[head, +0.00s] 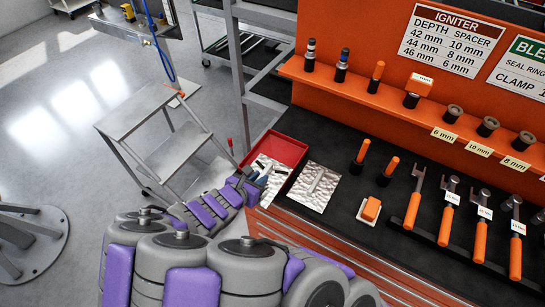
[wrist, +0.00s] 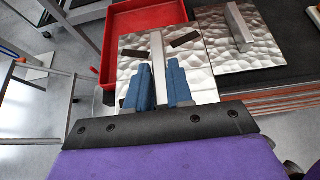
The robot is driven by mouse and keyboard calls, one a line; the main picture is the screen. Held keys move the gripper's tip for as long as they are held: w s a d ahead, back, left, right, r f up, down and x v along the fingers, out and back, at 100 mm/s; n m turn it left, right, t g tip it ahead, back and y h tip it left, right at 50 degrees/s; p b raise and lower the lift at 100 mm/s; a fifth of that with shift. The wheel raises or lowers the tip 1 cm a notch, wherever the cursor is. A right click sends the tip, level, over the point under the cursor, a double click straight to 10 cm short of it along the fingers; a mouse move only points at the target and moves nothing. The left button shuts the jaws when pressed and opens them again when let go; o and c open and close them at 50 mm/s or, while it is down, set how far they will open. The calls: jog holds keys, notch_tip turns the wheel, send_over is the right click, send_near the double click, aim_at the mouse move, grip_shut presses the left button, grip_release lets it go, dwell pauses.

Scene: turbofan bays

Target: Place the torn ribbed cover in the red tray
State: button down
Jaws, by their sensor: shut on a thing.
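My gripper (head: 243,177), also in the wrist view (wrist: 160,68), is shut on the upright rib of the torn ribbed cover (wrist: 200,72). The cover is a silver, hammered-looking plate with dark slits on both sides of the rib. In the head view the cover (head: 270,174) is partly hidden by my gripper. The red tray (head: 283,149) sits on the dark bench at its left end. In the wrist view the held cover overlaps the near part of the tray (wrist: 150,18). I cannot tell whether the cover touches the tray.
A similar ribbed plate without visible slits (head: 310,192) lies on the bench right of the tray. Orange-handled tools (head: 413,210) stand farther right. An orange shelf (head: 400,105) holds igniters and spacers. A grey step stand (head: 160,135) is left of the bench.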

aim_at(267, 160)
jog(key=w, duration=0.3)
jog(key=shift+d+f, duration=0.1)
jog(key=shift+f, duration=0.2)
jog(key=w+d, duration=0.1)
jog(key=w, duration=0.1)
jog(key=w+d+b, duration=0.1)
jog(key=w+d, duration=0.2)
jog(key=w, duration=0.1)
jog(key=shift+w+d+f, duration=0.2)
jog(key=shift+w, duration=0.15)
jog(key=shift+w+b, duration=0.3)
jog(key=shift+w+a+f, duration=0.1)
jog(key=shift+w+a, duration=0.25)
jog(key=shift+w, duration=0.05)
notch_tip(267, 160, down, 3)
jog(key=shift+w+a+f+b, duration=0.15)
jog(key=shift+b, duration=0.6)
jog(key=shift+d+f, duration=0.15)
jog(key=shift+d, duration=0.4)
jog(key=c, duration=1.5)
grip_release()
jog(key=shift+a, duration=0.1)
jog(key=o, duration=0.5)
jog(key=shift+a, duration=0.4)
jog(key=shift+d, duration=0.15)
